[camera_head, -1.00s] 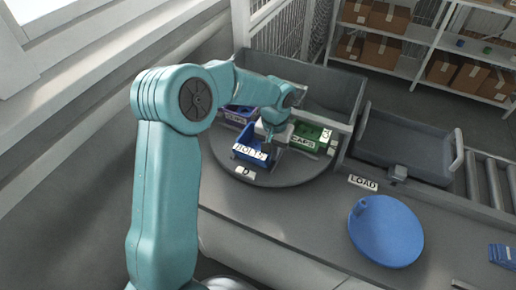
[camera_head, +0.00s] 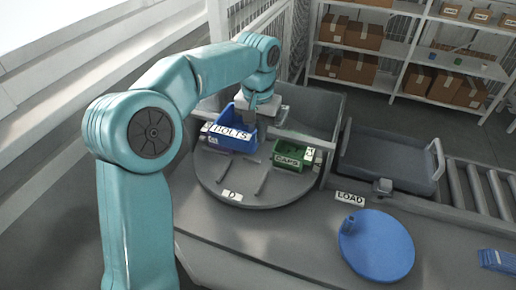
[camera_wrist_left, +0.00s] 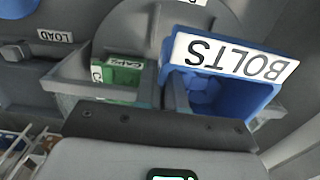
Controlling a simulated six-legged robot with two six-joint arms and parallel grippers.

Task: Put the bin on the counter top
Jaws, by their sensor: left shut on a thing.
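The blue bin labelled BOLTS (camera_head: 243,139) is held by my left gripper (camera_head: 259,118), raised above the round grey turntable (camera_head: 215,190). The jaws are shut on it, though the grip itself is partly hidden. In the left wrist view the blue bin (camera_wrist_left: 222,92) is large at the right, its label upside down. The counter top (camera_head: 290,228) is the grey surface in front of the turntable. A green bin labelled CAPS (camera_head: 290,156) sits on the turntable, right of the blue bin. My right gripper is not in view.
A blue disc (camera_head: 377,246) and a LOAD label (camera_head: 350,198) lie on the counter. A grey tray (camera_head: 385,160) and rollers (camera_head: 478,190) are behind it at the right. A large grey box wall (camera_head: 315,110) stands behind the turntable. Shelves with cartons (camera_head: 350,36) are farther back.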

